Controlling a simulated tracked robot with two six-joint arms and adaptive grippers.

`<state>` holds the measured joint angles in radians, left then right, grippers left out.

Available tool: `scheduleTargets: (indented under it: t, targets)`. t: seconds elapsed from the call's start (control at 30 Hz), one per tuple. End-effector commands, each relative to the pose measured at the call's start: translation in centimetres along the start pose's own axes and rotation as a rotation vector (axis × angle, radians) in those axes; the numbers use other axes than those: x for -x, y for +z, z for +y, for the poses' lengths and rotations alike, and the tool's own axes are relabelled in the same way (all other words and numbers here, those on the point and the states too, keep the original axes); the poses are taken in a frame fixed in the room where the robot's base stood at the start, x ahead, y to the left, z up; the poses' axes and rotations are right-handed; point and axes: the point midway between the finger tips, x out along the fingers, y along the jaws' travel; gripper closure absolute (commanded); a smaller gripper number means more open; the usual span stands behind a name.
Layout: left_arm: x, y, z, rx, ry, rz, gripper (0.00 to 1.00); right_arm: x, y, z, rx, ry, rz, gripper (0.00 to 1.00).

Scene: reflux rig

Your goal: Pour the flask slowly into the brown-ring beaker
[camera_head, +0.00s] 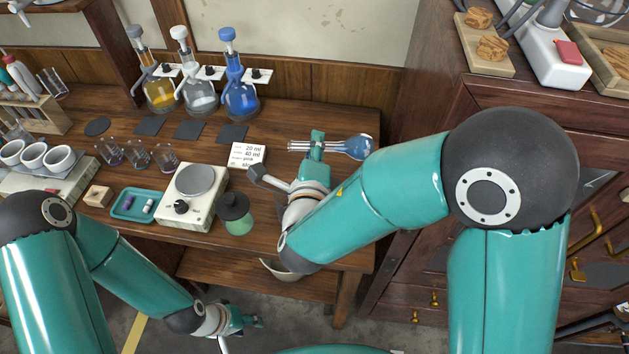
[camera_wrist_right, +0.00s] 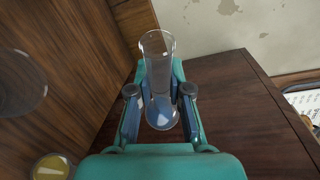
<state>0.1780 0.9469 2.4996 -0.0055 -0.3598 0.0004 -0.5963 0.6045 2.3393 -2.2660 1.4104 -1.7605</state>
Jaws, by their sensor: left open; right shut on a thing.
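A round-bottom flask (camera_head: 357,147) with a long clear neck lies sideways in the head view, bulb to the right and mouth to the left. Pale blue liquid shows in its bulb. My right gripper (camera_head: 316,145) is shut around it; the right wrist view shows the flask (camera_wrist_right: 158,60) between the two fingers (camera_wrist_right: 160,92). Three small glass beakers, left (camera_head: 110,151), middle (camera_head: 137,154) and right (camera_head: 166,158), stand on the bench well left of the flask. Their ring colours are too small to tell. My left gripper (camera_head: 242,322) is open and empty, low in front of the bench.
A hotplate (camera_head: 195,181), a teal tray (camera_head: 133,205) and a green jar with a dark lid (camera_head: 235,213) stand between the beakers and my right arm. A white note card (camera_head: 247,155) stands behind them. Three stoppered flasks, yellow (camera_head: 160,96), clear (camera_head: 200,98) and blue (camera_head: 241,100), line the back.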

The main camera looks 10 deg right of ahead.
Motion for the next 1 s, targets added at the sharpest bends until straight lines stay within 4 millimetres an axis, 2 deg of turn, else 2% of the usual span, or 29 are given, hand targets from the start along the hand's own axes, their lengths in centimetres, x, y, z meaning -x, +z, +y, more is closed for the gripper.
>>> scheduleTargets:
  t: [0.03, 0.1, 0.5, 0.7, 0.87, 1.0]
  targets:
    - [-0.9, 0.0, -0.3, -0.001, 0.000, 0.001, 0.52, -0.2, -0.8, 1.2, 0.001, -0.001, 0.009, 1.00]
    - [-1.6, 0.0, -0.6, -0.002, 0.000, 0.001, 0.52, -0.4, -1.4, 2.3, 0.001, -0.003, 0.015, 1.00]
    - [-5.7, -0.1, -2.0, -0.002, 0.000, 0.001, 0.52, -1.3, -3.8, 9.3, -0.001, -0.004, 0.017, 1.00]
    - [-6.1, -0.1, -2.2, -0.002, 0.000, 0.001, 0.52, -1.4, -3.9, 10.4, 0.022, -0.014, 0.013, 1.00]
    - [-5.8, -0.1, -2.0, -0.002, 0.000, 0.001, 0.52, -1.4, -3.7, 10.2, 0.126, -0.055, 0.012, 1.00]
    - [-5.8, -0.1, -2.1, -0.002, 0.000, 0.001, 0.52, -1.4, -3.7, 10.2, 0.119, -0.053, 0.011, 1.00]
